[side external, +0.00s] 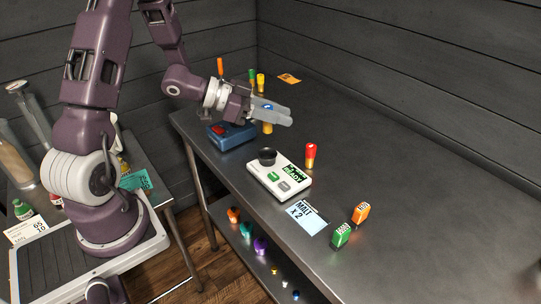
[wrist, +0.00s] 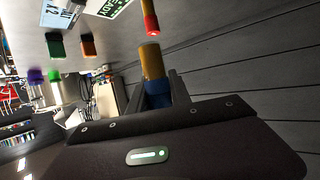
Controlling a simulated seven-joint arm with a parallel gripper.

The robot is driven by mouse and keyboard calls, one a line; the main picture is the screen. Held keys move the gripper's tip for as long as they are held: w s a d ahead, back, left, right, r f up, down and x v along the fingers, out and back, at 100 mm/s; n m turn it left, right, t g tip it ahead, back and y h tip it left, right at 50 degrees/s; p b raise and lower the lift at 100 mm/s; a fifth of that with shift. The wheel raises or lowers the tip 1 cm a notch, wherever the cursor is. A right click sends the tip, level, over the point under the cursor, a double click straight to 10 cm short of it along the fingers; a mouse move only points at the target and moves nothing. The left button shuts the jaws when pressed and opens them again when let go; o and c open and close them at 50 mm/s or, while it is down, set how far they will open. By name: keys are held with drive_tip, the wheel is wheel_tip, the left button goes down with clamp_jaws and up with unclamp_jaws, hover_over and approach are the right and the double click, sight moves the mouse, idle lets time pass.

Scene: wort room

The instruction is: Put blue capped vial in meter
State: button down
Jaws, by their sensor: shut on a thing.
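The blue capped vial has an amber body (side external: 267,128) and a blue cap (side external: 268,106). My gripper (side external: 272,113) is shut on it near the cap, and the amber body hangs below the fingers. I cannot tell whether its bottom clears the table. In the wrist view the vial (wrist: 152,62) sits between the fingers, with its blue cap nearest the camera. The meter (side external: 264,178) is a white box on the table, in front of my gripper. It has a black round socket (side external: 267,156) and a green screen reading READY (side external: 294,173). The socket looks empty.
A red capped vial (side external: 311,153) stands beside the meter. A blue device (side external: 232,135) is left of my gripper. Several other vials stand behind. A MALT x 2 card (side external: 307,217), a green box (side external: 341,236) and an orange box (side external: 361,212) are nearer. The table's right is clear.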

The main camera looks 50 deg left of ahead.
wheel_tip(320, 180, down, 8)
drive_tip(key=shift+f, duration=0.2)
drive_tip(key=shift+f, duration=0.1)
drive_tip(key=shift+f, duration=0.25)
drive_tip(key=c, duration=1.2)
unclamp_jaws()
